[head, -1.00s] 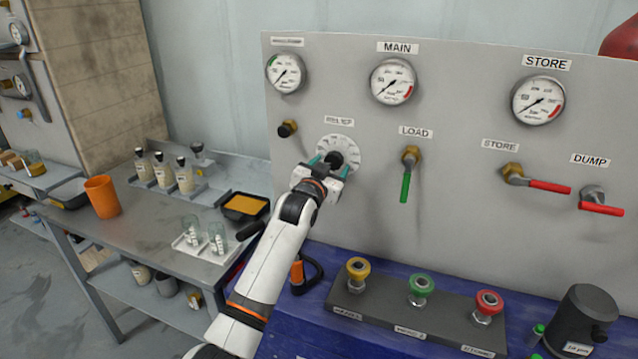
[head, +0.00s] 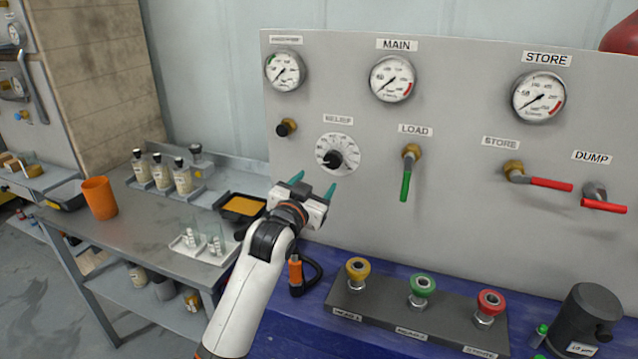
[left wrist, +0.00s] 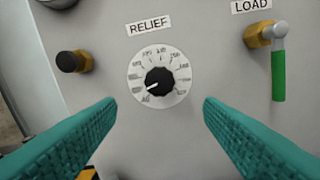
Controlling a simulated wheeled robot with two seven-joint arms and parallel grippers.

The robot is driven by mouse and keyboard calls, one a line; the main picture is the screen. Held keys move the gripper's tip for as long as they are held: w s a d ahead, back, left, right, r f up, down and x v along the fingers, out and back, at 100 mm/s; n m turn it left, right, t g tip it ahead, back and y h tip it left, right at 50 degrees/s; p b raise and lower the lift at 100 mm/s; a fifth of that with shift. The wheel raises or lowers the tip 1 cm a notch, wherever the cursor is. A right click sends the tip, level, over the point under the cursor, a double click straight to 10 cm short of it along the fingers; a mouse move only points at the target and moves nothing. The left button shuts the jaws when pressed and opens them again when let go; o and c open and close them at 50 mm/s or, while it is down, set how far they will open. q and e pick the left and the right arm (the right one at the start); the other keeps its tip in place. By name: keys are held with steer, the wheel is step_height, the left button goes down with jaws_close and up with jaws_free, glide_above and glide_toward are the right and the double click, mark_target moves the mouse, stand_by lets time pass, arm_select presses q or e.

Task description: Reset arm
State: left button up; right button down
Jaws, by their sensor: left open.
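My left gripper (head: 313,188) is open and empty, just below and to the left of the RELIEF dial in the head view. Its two teal fingers also show spread wide in the left wrist view (left wrist: 160,112). The black RELIEF knob (head: 333,159) sits on a round white scale on the grey panel (head: 450,130). In the left wrist view the knob (left wrist: 159,81) is fully visible beyond the fingers, apart from them, its white mark pointing to the lower left. My right gripper is not in view.
The panel carries gauges, a green LOAD lever (head: 406,180), and red STORE (head: 550,184) and DUMP (head: 603,206) levers. Below it stands a block (head: 400,318) with yellow, green and red knobs. At left, a grey table (head: 150,230) holds bottles, an orange cup (head: 100,198) and trays.

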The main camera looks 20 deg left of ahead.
arm_select(q)
steer(key=s+d+f+g, duration=0.2)
steer(key=s+f+g, duration=0.5)
steer(key=s+f, duration=1.05)
steer(key=s+f+g, duration=0.4)
steer(key=s+f, duration=0.1)
steer(key=s, duration=0.7)
steer(key=s+f+g, duration=0.3)
steer(key=s+f, duration=0.2)
steer(key=s, duration=0.6)
step_height(320, 180, down, 28)
steer(key=s+g, duration=0.2)
steer(key=s, duration=0.1)
steer(key=s+a+f+g, duration=0.1)
steer(key=s+a+f, duration=0.1)
steer(key=s+f, duration=1.2)
steer(key=shift+s+a+f+y, duration=0.25)
steer(key=shift+s+f+y, duration=0.05)
steer(key=shift+s, duration=0.3)
